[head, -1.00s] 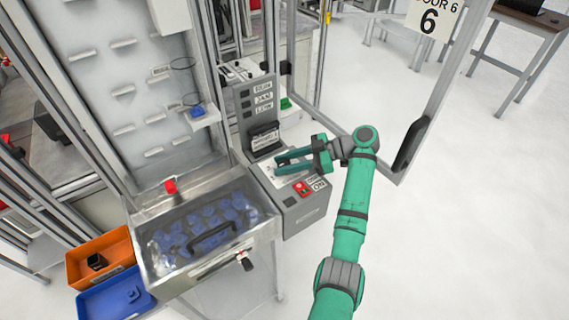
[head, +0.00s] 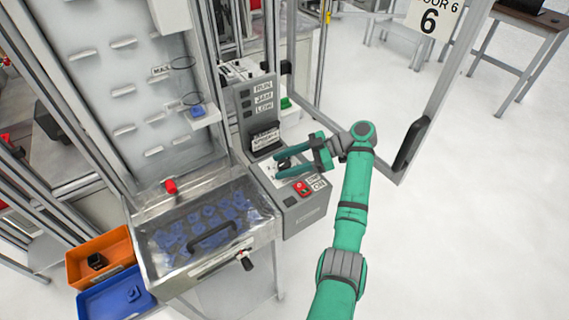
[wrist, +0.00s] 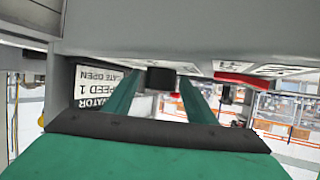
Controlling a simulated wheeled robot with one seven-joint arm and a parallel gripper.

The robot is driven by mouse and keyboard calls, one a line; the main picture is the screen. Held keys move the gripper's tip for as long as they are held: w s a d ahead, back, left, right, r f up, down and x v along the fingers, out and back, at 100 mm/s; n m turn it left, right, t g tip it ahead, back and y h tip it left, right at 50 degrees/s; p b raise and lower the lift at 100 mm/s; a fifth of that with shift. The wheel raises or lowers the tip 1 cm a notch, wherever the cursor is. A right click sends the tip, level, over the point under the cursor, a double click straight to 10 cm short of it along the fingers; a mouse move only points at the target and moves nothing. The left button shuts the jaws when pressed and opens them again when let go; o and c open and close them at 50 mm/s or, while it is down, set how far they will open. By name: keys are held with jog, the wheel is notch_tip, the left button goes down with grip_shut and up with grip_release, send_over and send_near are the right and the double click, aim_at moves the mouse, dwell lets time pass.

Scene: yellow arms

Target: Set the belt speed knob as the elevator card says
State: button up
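The elevator card (head: 266,140) stands in a dark holder on the grey control box. It appears upside down in the wrist view (wrist: 97,88), where I can read "SPEED 1" and what looks like "GATE OPEN". A dark knob (wrist: 160,78) shows between my fingertips in the wrist view, hanging from the panel face. My gripper (head: 279,166) is over the panel's sloping top, in front of the card. Its two green fingers are spread, one on each side of the knob, with gaps visible. The knob's pointer and scale cannot be read.
A red button (head: 301,187) sits on the panel close to the lower finger. A clear-lidded hopper (head: 258,214) of blue parts stands to the left. Orange (head: 122,247) and blue (head: 143,304) bins are beyond it. A door frame post (head: 420,130) is right of my arm.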

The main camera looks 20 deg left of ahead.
aim_at(285, 163)
jog(key=shift+r, duration=0.1)
jog(key=shift+r, duration=0.3)
notch_tip(285, 163, up, 2)
jog(key=shift+r, duration=0.2)
jog(key=s+d+r, duration=0.4)
jog(key=s+r, duration=0.5)
jog(key=s, duration=0.4)
jog(key=shift+s+r, duration=0.25)
jog(key=shift+r, duration=0.15)
